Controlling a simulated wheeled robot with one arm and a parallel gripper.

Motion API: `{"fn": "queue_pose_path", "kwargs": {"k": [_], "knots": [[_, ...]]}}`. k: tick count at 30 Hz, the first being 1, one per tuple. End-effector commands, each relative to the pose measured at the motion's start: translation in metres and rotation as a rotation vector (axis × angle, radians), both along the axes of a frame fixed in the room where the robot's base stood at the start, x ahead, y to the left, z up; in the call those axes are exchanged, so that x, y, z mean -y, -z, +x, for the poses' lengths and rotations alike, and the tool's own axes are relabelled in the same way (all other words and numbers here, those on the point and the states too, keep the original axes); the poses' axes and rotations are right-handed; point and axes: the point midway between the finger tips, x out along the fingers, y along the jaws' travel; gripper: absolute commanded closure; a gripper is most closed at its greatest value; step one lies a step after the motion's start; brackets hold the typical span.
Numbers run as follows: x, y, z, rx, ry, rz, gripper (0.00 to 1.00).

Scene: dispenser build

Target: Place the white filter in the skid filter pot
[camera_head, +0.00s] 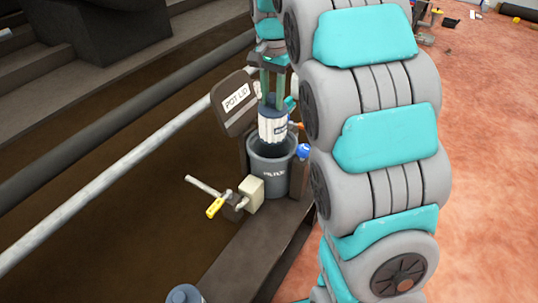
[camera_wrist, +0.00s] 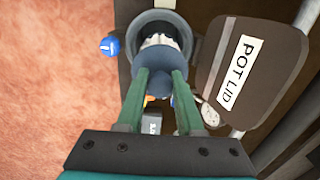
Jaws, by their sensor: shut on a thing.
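The white filter (camera_head: 272,128) is a pleated white cylinder with a dark label and a blue-grey end cap. It is upright at the mouth of the grey filter pot (camera_head: 273,180). Its lower end overlaps the pot's opening, and I cannot tell how far inside it is. My gripper (camera_head: 273,92) is shut on the filter's top. In the wrist view my gripper's green fingers (camera_wrist: 158,78) grip the blue-grey cap of the filter (camera_wrist: 155,60), with the pot's rim (camera_wrist: 192,38) around and beyond it. The filter's underside is hidden.
A raised lid marked POT LID (camera_head: 232,103) stands beside the pot, also in the wrist view (camera_wrist: 262,85). A blue knob (camera_head: 304,151) is at the pot's right. A valve with a yellow-tipped handle (camera_head: 215,207) juts out in front. A pale rail (camera_head: 120,165) runs left.

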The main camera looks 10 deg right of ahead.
Motion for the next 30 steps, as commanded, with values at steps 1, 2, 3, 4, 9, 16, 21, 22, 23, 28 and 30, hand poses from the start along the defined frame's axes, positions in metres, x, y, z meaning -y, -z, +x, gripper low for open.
{"fn": "queue_pose_path", "kwargs": {"k": [1, 2, 3, 4, 9, 16, 21, 22, 23, 28, 30], "knots": [[0.0, 0.01, -0.001, -0.003, 0.0, 0.0, 1.0], [0.0, 0.016, -0.001, -0.003, 0.0, 0.0, 1.0], [0.0, 0.027, -0.002, -0.008, 0.0, 0.001, 1.0], [0.0, 0.034, -0.002, -0.008, 0.0, 0.001, 1.0], [0.0, 0.076, -0.001, -0.006, 0.0, 0.0, 1.0], [0.0, 0.117, -0.001, -0.003, 0.0, 0.0, 1.0], [0.0, 0.127, 0.0, 0.001, 0.0, 0.0, 1.0], [0.0, 0.129, 0.0, 0.001, 0.0, 0.0, 1.0], [0.0, 0.131, 0.0, 0.0, 0.0, 0.0, 1.0], [0.0, 0.156, -0.001, -0.004, 0.001, 0.001, 1.0], [0.0, 0.165, -0.001, -0.004, 0.001, 0.001, 1.0]]}}
